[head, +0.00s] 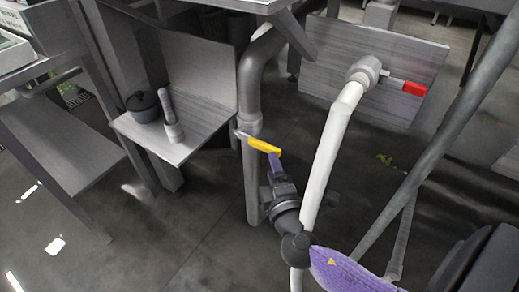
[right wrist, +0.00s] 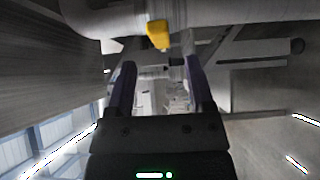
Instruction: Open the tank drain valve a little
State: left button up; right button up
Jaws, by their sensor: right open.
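A yellow valve lever (head: 264,146) sticks out to the right from the grey vertical pipe (head: 250,95) in the head view. A red valve lever (head: 414,88) sits on a fitting at the top of the white pipe (head: 330,150). No label shows which one is the tank drain valve. My right gripper (head: 274,160) is just below the yellow lever. In the right wrist view the purple fingers (right wrist: 158,65) are open with a gap between them. The yellow lever (right wrist: 158,35) shows ahead, between and beyond the fingertips. Contact is not visible. My left gripper is not in view.
A grey shelf (head: 140,130) at left holds a dark lidded pot (head: 144,106) and a grey cylindrical item (head: 171,115). A slanted grey post (head: 440,140) crosses the right side.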

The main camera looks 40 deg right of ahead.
aim_at(267, 151)
jog(key=b+x, duration=0.1)
jog(key=x, duration=0.6)
grip_shut()
dwell(0.7)
jog(key=shift+f, duration=0.1)
dwell(0.4)
